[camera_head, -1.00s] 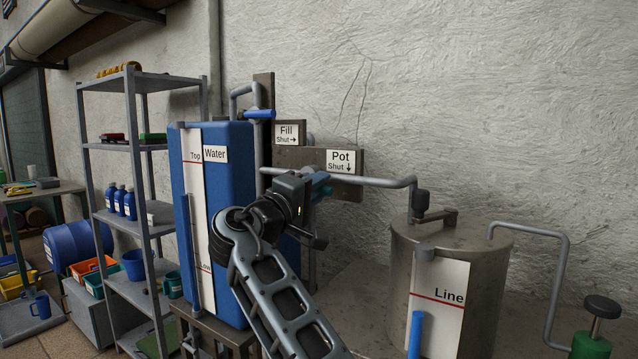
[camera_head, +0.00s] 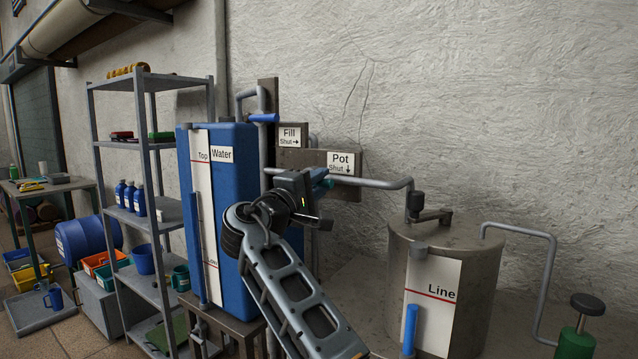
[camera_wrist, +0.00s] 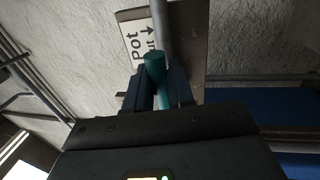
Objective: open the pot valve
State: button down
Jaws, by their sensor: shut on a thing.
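The pot valve's teal handle (camera_wrist: 154,66) sits between the two dark fingers of my gripper (camera_wrist: 157,80) in the wrist view, and the fingers are shut on it. In the head view my gripper (camera_head: 312,186) is beside the pipe under the Pot sign (camera_head: 340,162), which reads "Shut" with a down arrow. A little of the teal handle shows there (camera_head: 322,180); the gripper hides the rest, so its exact angle is hard to tell. The grey pipe (camera_head: 375,182) runs right to the metal pot (camera_head: 398,262), which has a "Line" mark.
The blue water tank (camera_head: 236,180) stands just left of my gripper. The fill valve's blue handle (camera_head: 263,118) is above, near the Fill sign (camera_head: 290,136). A grey shelf (camera_head: 150,82) stands further left. The wall is close behind the pipes.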

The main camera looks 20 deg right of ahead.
jog(key=c, duration=1.1)
grip_release()
jog(key=shift+c, duration=0.2)
jog(key=b+v, duration=0.2)
jog(key=v, duration=0.6)
jog(key=v, duration=0.9)
